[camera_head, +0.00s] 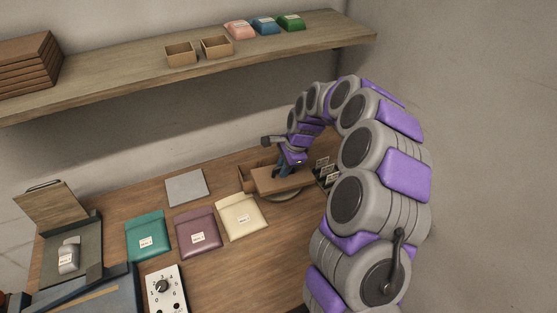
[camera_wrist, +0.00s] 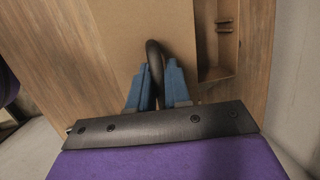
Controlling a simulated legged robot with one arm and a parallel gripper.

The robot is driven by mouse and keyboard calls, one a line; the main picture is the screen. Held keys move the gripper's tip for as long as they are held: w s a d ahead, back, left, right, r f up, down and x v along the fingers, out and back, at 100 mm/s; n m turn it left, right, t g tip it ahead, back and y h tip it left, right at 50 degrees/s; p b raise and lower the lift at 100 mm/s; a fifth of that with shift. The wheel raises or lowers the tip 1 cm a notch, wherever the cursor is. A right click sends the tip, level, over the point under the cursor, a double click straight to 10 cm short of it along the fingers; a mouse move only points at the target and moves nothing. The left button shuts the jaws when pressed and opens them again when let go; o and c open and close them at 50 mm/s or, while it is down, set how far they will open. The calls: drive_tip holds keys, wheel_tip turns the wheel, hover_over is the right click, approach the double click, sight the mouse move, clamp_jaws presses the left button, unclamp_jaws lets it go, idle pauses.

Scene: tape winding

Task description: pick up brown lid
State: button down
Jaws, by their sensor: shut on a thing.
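The brown lid (camera_head: 268,187) is a flat cardboard-coloured panel at the back right of the wooden desk. It fills the upper middle of the wrist view (camera_wrist: 120,25). A dark looped handle (camera_wrist: 153,50) stands out from it. My gripper (camera_head: 286,167) is above the lid, and its blue fingers (camera_wrist: 156,75) are closed around the handle. An open brown box (camera_head: 247,177) shows partly beside the lid, and its inside shows in the wrist view (camera_wrist: 216,60). I cannot tell how far the lid is from the box or desk.
A grey round plate (camera_head: 286,197) lies partly under the lid. A small dark rack with cards (camera_head: 325,172) stands to its right. Cream (camera_head: 240,218), maroon (camera_head: 198,233) and teal (camera_head: 147,235) pouches lie in front. A shelf (camera_head: 130,84) hangs above the desk.

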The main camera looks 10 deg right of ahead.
drive_tip(key=s+d, duration=0.1)
drive_tip(key=s, duration=0.5)
drive_tip(key=shift+d+r, duration=0.15)
drive_tip(key=shift+r, duration=0.15)
drive_tip(key=shift+w, duration=0.1)
idle(0.3)
